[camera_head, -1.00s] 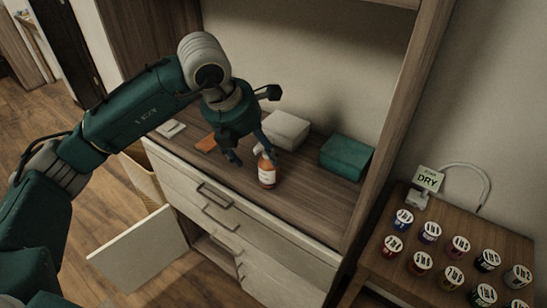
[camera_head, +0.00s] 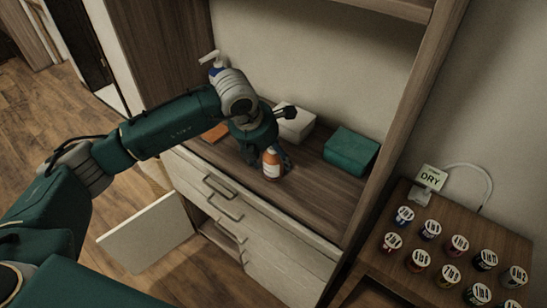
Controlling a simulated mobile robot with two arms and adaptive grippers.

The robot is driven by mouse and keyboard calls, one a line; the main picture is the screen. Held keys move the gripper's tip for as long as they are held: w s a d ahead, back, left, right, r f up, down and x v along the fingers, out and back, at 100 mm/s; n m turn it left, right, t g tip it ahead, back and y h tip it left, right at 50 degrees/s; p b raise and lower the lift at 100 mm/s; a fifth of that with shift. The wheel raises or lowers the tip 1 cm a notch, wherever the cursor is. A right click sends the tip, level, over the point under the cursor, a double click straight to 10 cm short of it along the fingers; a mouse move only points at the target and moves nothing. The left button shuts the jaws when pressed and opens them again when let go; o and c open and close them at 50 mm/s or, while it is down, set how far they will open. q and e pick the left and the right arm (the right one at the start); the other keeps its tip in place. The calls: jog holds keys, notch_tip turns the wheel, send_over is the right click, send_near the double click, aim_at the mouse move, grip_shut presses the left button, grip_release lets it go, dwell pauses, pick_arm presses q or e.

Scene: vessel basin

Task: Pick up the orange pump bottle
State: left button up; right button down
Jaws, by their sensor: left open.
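The orange pump bottle (camera_head: 271,165) stands upright on the wooden counter (camera_head: 312,193), with a pale label on its front. Its top is hidden behind my left gripper. My left gripper (camera_head: 266,156) is open and right at the bottle, with a dark finger showing beside it on the right. I cannot tell whether the fingers touch the bottle. My right gripper is not in view.
A white box (camera_head: 295,122) and a green box (camera_head: 351,150) stand behind the bottle. An orange flat item (camera_head: 215,132) lies to the left. A blue bottle with a white pump (camera_head: 213,63) shows behind my arm.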

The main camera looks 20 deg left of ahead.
pick_arm(q)
jog(key=shift+x, duration=0.95)
jog(key=shift+r, duration=0.1)
jog(key=c, duration=1.2)
jog(key=shift+w, duration=0.1)
jog(key=shift+c, duration=0.2)
